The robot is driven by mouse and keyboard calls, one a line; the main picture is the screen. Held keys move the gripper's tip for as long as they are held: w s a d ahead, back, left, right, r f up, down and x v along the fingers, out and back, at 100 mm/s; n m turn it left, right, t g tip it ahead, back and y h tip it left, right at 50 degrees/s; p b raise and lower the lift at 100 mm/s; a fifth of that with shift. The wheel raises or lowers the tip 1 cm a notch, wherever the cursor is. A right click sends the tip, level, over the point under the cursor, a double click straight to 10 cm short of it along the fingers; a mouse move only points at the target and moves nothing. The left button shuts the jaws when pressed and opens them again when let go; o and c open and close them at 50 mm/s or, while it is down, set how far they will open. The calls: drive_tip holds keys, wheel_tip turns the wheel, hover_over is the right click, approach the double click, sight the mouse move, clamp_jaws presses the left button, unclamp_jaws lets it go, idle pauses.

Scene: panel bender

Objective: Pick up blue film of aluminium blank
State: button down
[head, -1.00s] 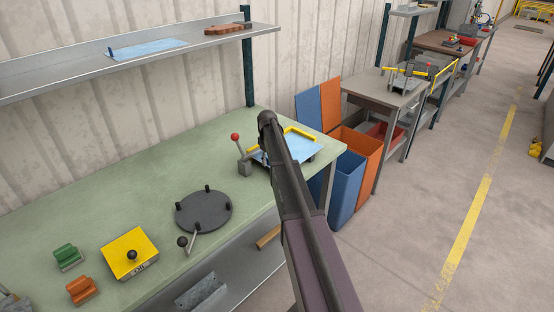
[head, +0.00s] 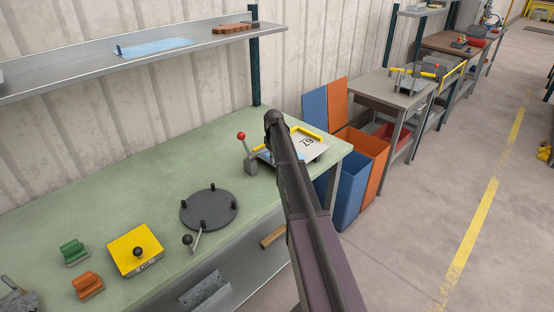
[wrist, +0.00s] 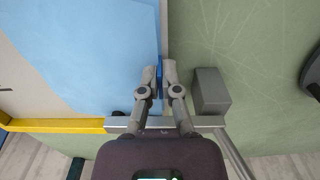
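The aluminium blank (head: 312,146) lies in a fixture with yellow edge bars on the green bench, its grey face with a dark number now bare on the right side. The blue film (head: 265,155) shows left of my arm in the head view. In the wrist view the blue film (wrist: 90,50) fills much of the left, with bare grey at the far left. My gripper (wrist: 160,74) is at the film's edge, its fingertips close together with a thin blue strip between them. In the head view my arm hides the fingertips and part of the film.
A red-knobbed lever (head: 242,137) on a grey block stands just left of the fixture. A round dark plate (head: 209,209) and a yellow block (head: 135,251) lie nearer on the bench. Blue (head: 352,180) and orange (head: 372,150) bins stand beyond the bench's right end.

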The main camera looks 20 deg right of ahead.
drive_tip(key=shift+r, duration=0.1)
wheel_tip(320, 180, up, 4)
drive_tip(key=p, duration=0.3)
drive_tip(key=shift+f+p, duration=0.2)
drive_tip(key=shift+p, duration=0.15)
drive_tip(key=s+a, duration=0.1)
drive_tip(key=s, duration=0.6)
drive_tip(key=s+a+r+p, duration=0.1)
drive_tip(key=s+a, duration=0.1)
drive_tip(key=s, duration=0.6)
drive_tip(key=shift+s+a, duration=0.3)
drive_tip(key=shift+w+d+r+p, duration=0.15)
drive_tip(key=shift+w+r+p, duration=0.05)
drive_tip(key=shift+r+p, duration=0.65)
drive_tip(key=shift+w+d+r+p, duration=0.15)
drive_tip(key=shift+w+r+p, duration=0.05)
drive_tip(key=shift+r+p, duration=0.7)
drive_tip(key=shift+w+d+r+p, duration=0.15)
drive_tip(key=shift+w+r+p, duration=0.05)
drive_tip(key=shift+r+p, duration=0.65)
drive_tip(key=shift+r, duration=0.1)
wheel_tip(320, 180, up, 8)
drive_tip(key=p, duration=0.8)
drive_tip(key=shift+f, duration=0.25)
